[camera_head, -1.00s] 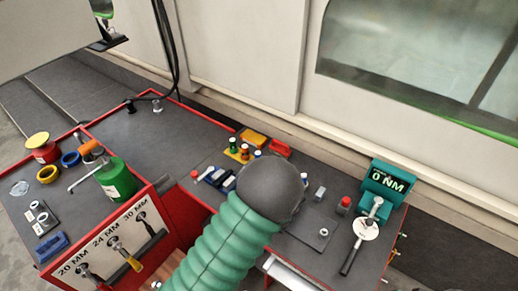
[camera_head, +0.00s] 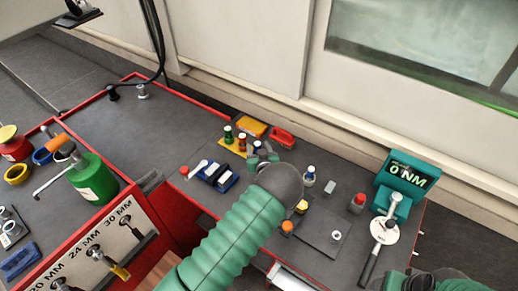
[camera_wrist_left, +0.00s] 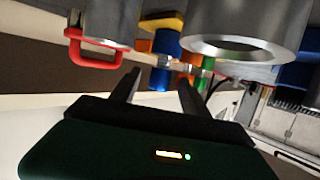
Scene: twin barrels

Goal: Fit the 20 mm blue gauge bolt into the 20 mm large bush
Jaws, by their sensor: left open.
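My left gripper (camera_head: 262,158) is beyond the grey wrist in the head view, near the yellow bolt rack (camera_head: 238,149). In the left wrist view my left gripper (camera_wrist_left: 157,86) is open, its two dark fingers apart. A blue-handled bolt (camera_head: 257,146) is at the rack's right end, close to the fingers and partly hidden. A blue cylinder (camera_wrist_left: 161,74) shows between and beyond the fingertips. A large bare metal ring (camera_wrist_left: 243,38) with an open bore hangs close at top right of the wrist view; I cannot tell whether it is the large bush.
Green bolts (camera_head: 228,132) stand in the rack beside a red tray (camera_head: 281,138). A blue-and-white piece (camera_head: 310,175) stands to the right. A dark plate (camera_head: 318,222), a red-capped piece (camera_head: 357,203) and a torque display (camera_head: 404,177) lie further right. The back-left bench top (camera_head: 140,130) is mostly clear.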

